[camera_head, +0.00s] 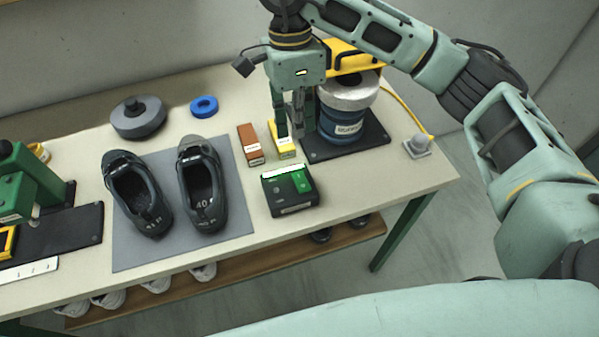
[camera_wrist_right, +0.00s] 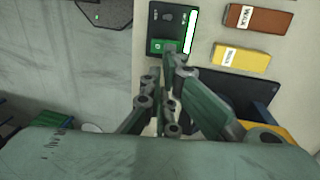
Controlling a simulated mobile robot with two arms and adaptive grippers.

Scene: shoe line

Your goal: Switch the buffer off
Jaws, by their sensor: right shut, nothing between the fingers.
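The buffer (camera_head: 345,120) stands on a dark base plate at the right of the table, with a blue labelled body and a pale fluffy top. A black control box (camera_head: 291,201) lies in front of it, with a green switch (camera_head: 301,182) and a bright white-green strip on top. The box also shows at the top of the right wrist view (camera_wrist_right: 171,17), with its green switch (camera_wrist_right: 165,46) just beyond my fingers. My right gripper (camera_head: 293,130) is shut and empty, behind the box and beside the buffer, apart from the switch. My left gripper is not in view.
A brown box (camera_head: 250,145) and a yellow box (camera_head: 283,145) lie behind the control box. Two dark shoes (camera_head: 202,185) stand on a grey mat (camera_head: 180,245). A green machine (camera_head: 25,185) is at left.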

